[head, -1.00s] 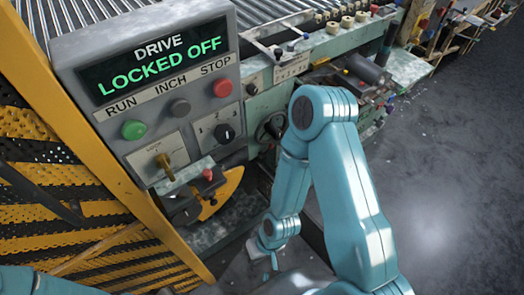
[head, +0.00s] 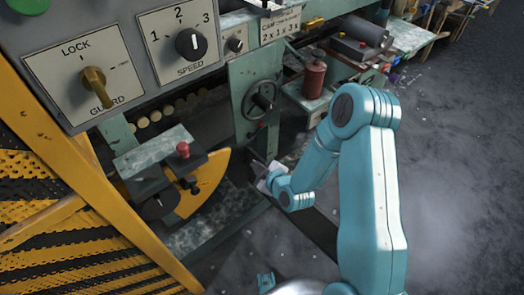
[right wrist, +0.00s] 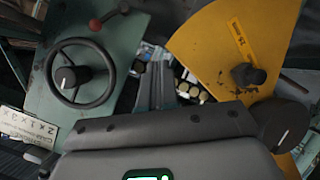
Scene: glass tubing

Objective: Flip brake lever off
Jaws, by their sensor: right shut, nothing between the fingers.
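A yellow quadrant plate (head: 212,178) with a black knob (head: 190,183) sits below the control panel in the head view. A red knob (head: 183,149) stands above it on a green block. I cannot tell which of these belongs to the brake lever. The right wrist view shows the yellow plate (right wrist: 285,35) and black knob (right wrist: 247,75) at upper right. My right gripper (head: 260,170) is right of the plate and below the handwheel (head: 262,96), apart from the knobs. Its fingers (right wrist: 165,88) are shut and empty. My left gripper is out of view.
The panel carries a brass guard switch (head: 95,86) and a black speed knob (head: 190,44). A yellow guard frame (head: 75,175) runs down the left. A red bottle (head: 313,75) stands on a ledge right of the handwheel. Open grey floor lies at right.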

